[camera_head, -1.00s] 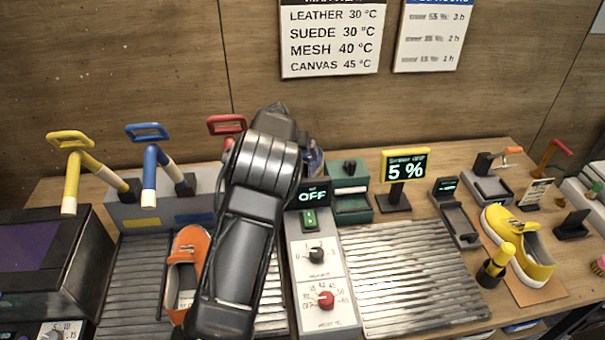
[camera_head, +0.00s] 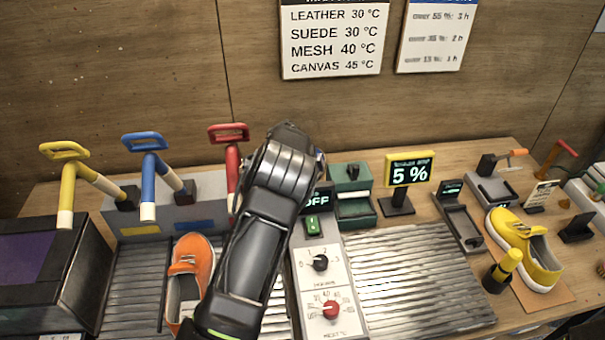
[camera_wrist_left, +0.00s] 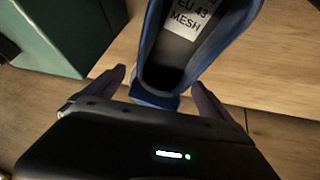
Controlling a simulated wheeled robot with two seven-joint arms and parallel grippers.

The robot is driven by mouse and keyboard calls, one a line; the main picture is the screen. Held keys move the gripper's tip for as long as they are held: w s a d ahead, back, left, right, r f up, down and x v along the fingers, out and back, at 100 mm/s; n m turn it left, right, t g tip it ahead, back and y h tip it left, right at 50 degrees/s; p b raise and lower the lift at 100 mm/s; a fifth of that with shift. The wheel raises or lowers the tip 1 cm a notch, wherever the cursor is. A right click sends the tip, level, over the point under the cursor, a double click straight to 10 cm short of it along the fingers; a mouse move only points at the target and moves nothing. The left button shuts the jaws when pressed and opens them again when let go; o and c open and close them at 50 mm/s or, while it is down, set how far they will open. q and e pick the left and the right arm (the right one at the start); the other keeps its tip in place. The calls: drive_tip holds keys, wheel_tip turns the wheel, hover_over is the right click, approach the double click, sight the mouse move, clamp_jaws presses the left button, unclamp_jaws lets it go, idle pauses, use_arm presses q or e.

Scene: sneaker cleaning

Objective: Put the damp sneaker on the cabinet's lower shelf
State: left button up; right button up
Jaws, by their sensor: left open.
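A blue sneaker (camera_wrist_left: 158,86) with a white inner label reading EU 43 MESH shows in the left wrist view, over a pale wooden surface (camera_wrist_left: 250,70). My left gripper (camera_wrist_left: 158,80) is open, its fingers on either side of the sneaker's heel end. I cannot tell whether they touch it. In the head view, one of my arms rises through the middle and hides its own gripper. A small bluish patch shows beside its far end, too hidden to identify. My right gripper is not seen. The cabinet's lower shelf cannot be identified for sure.
A dark green block (camera_wrist_left: 45,35) stands left of the blue sneaker. In the head view, an orange sneaker (camera_head: 203,262) lies on the left ribbed rack, beside my arm. A control panel (camera_head: 318,262) and an empty ribbed rack (camera_head: 410,285) are to the right. A yellow sneaker (camera_head: 541,266) sits far right.

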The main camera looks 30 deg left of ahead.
use_arm(q)
drive_tip(key=shift+s+d+r, duration=0.1)
drive_tip(key=shift+d+r, duration=0.05)
drive_tip(key=shift+c, duration=0.2)
clamp_jaws()
idle(1.1)
